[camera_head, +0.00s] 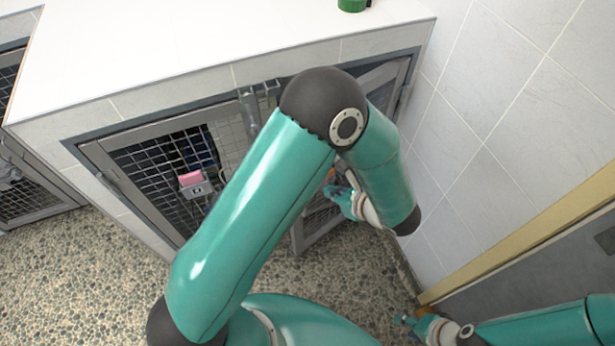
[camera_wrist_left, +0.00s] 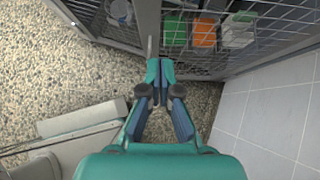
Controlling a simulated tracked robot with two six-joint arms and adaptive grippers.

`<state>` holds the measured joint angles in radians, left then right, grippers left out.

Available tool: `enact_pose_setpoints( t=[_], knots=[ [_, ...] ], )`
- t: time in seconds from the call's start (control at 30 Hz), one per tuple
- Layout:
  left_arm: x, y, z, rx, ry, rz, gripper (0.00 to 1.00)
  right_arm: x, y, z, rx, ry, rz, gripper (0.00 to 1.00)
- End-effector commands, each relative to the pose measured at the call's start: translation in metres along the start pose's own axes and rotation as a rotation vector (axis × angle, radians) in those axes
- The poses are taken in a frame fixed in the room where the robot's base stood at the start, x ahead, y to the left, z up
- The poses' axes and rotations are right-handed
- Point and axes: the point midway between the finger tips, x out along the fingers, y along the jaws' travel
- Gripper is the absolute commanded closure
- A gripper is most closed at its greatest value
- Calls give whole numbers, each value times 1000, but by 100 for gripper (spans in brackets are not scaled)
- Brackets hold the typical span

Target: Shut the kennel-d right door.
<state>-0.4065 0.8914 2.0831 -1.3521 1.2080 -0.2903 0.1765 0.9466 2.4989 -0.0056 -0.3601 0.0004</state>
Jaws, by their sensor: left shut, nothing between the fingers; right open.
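The kennel's right door (camera_head: 308,238) is a grey frame with wire mesh, and it appears to stand partly open. My left arm hides much of it in the head view. Its mesh also shows in the left wrist view (camera_wrist_left: 275,55). My left gripper (camera_head: 334,192) is shut and empty, low down close to the door. In the left wrist view its fingertips (camera_wrist_left: 160,68) are near the door's lower frame; I cannot tell whether they touch. The left door (camera_head: 140,160) of this kennel looks closed. My right gripper (camera_head: 404,321) is open and empty, low near the right wall.
A white counter (camera_head: 190,45) tops the kennels, with a green object (camera_head: 352,4) at its back. A tiled wall (camera_head: 490,110) closes off the right side. The pebbled floor (camera_head: 100,280) is clear at left. Green and orange items (camera_wrist_left: 204,33) show behind the mesh.

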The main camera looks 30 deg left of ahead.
Motion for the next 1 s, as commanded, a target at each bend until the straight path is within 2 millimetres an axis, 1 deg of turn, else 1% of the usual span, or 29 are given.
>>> enact_pose_setpoints(
  t=[0.03, 0.4, 0.43, 0.5, 0.63, 0.8, 1.0],
  knots=[
    [9, 2, 0, 0, 1, 7, 100, -1, 0, 0, 0, 0, 0, 59],
    [83, 2, 0, -1, 4, 8, 100, -5, -2, 0, 0, 0, 0, 59],
    [85, 1, 7, -4, 3, 6, 100, -8, -3, 0, 0, 0, 0, 59],
    [93, 1, 14, -4, 3, 6, 100, -10, -4, 0, 0, 0, 0, 59],
    [103, 1, 22, -2, 3, 4, 100, -13, -5, 0, 0, 0, 0, 59],
    [109, 1, 26, -1, 3, 3, 100, -14, -5, 0, 0, 0, 0, 59],
    [109, 1, 27, -1, 3, 3, 100, -14, -5, 0, 0, 0, 0, 59]
  ],
)
